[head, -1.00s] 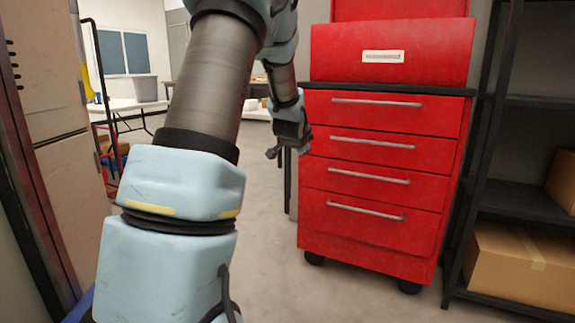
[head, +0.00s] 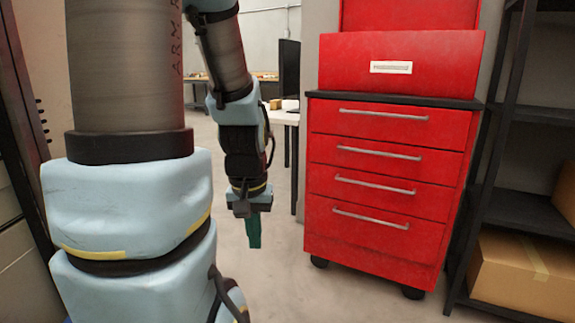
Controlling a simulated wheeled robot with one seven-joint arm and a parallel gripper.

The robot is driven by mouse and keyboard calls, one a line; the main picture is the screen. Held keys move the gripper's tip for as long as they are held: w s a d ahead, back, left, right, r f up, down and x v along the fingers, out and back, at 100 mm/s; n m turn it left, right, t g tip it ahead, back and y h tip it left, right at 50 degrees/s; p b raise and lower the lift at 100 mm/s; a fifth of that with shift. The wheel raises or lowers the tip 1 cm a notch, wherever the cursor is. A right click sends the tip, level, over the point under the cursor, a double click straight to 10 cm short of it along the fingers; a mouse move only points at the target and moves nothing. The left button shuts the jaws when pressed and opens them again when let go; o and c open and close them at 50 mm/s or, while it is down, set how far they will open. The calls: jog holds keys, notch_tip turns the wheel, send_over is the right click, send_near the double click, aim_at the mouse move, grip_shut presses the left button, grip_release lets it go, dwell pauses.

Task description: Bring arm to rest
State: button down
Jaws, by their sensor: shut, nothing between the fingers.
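My arm fills the left of the head view, and its forearm hangs down in the middle left. My gripper (head: 253,240) is at the lower end of the arm and points at the floor. Its fingers show as a narrow teal-dark shape, shut and empty. It hangs in free air to the left of the red tool cabinet, touching nothing that I can see. Part of the room behind is hidden by my arm.
A red drawer cabinet (head: 384,215) on casters stands right of my gripper, its drawers shut. A black shelf (head: 524,208) with a cardboard box (head: 515,270) is at the far right. Open floor (head: 277,255) lies around and behind my gripper. A table (head: 282,117) stands further back.

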notch_tip(320, 180, up, 19)
jog(key=p, duration=1.6)
jog(key=shift+f+p, duration=0.15)
jog(key=shift+p, duration=0.2)
jog(key=c, duration=1.5)
grip_release()
